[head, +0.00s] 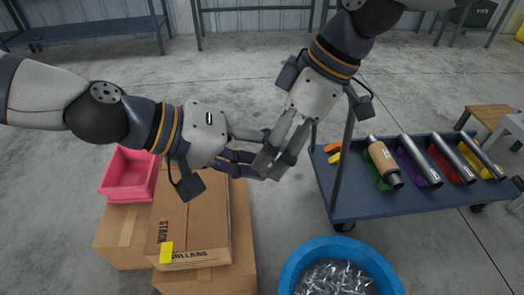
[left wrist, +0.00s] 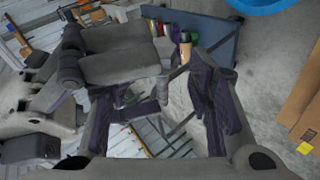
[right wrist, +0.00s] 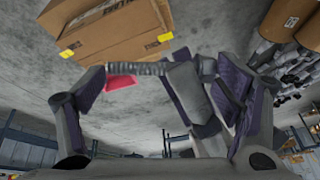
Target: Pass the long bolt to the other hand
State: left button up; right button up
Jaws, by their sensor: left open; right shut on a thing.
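The long bolt (right wrist: 140,69), a grey ribbed rod, shows in the right wrist view, lying across between the fingertips of my right gripper (right wrist: 160,85). In the head view my right gripper (head: 271,164) comes from the upper right and hides the bolt. My left gripper (head: 250,153) comes from the left, open, with its fingers overlapping the right gripper's fingers. In the right wrist view its dark fingers reach close to the bolt's right part; I cannot tell whether they touch it. In the left wrist view the right gripper's body (left wrist: 120,68) fills the space near the left fingers.
Cardboard boxes (head: 188,235) and a pink bin (head: 128,175) stand below the left arm. A blue tub (head: 340,245) of metal parts is at the front. A blue cart (head: 350,203) with several mufflers is at right.

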pick_arm(q)
grip_shut()
pick_arm(e)
jog(key=o, duration=1.2)
jog(key=shift+c, duration=0.2)
jog(key=shift+r, duration=0.1)
